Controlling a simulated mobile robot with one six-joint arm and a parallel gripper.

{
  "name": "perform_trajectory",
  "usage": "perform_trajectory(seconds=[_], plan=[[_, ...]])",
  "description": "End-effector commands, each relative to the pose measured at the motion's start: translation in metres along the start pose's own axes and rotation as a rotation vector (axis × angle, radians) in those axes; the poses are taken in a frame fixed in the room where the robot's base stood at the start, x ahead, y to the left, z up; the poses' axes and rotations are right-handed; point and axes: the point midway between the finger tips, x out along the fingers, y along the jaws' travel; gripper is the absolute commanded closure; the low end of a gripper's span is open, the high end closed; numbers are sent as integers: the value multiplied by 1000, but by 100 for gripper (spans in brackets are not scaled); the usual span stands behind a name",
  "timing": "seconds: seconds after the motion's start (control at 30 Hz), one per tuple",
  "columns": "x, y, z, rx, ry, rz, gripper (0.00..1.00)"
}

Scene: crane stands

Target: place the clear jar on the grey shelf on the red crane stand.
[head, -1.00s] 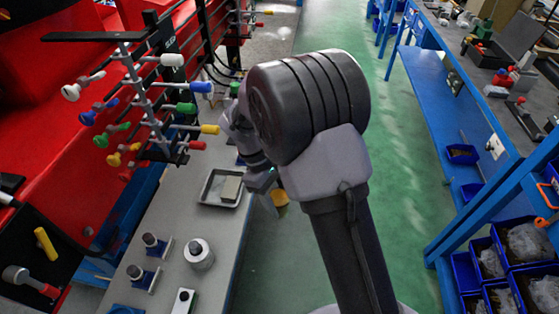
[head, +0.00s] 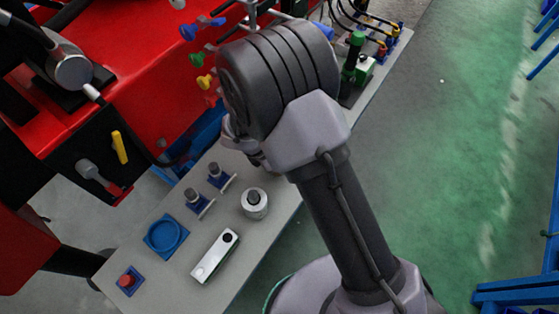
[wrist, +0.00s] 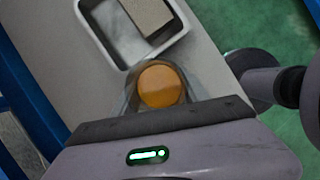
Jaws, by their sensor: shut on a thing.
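My gripper (wrist: 160,98) is shut on the clear jar (wrist: 160,84), whose orange top or contents show in the wrist view between faint see-through sides. The jar appears over the grey shelf (wrist: 55,45), close to the white tray; I cannot tell its height above the surface. In the head view my arm hides the gripper's fingers and the jar. The grey shelf (head: 130,250) runs along the front of the red crane stand (head: 130,60).
The white tray (wrist: 95,30) holds a beige block (wrist: 150,14). On the shelf stand a blue round dish (head: 165,235), a white device (head: 214,256), a metal cylinder (head: 255,203), small knobs (head: 195,203) and a red button (head: 127,280). Green floor (head: 440,150) lies open to the right.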

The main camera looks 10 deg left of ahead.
Motion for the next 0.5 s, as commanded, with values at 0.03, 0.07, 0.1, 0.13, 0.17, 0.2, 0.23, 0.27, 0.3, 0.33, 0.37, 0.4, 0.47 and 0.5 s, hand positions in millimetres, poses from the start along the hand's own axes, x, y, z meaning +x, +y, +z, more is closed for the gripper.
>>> perform_trajectory(seconds=[0.03,0.07,0.1,0.13,0.17,0.2,0.23,0.27,0.3,0.33,0.37,0.4,0.47,0.5], plan=[[13,-1,-5,-2,0,-2,97],[15,0,-6,-2,0,-1,97],[14,0,-6,0,0,0,97],[13,0,-5,1,0,0,98],[12,0,-5,1,0,0,98],[12,0,-4,1,0,0,98],[12,0,-4,1,0,0,97],[12,0,-4,1,0,0,97],[13,0,-5,1,0,-1,97],[14,0,-5,2,0,-1,97],[15,0,-6,2,0,-1,97],[15,0,-6,2,0,-1,46],[14,0,-6,2,0,-1,34],[14,0,-5,2,0,-1,27]])
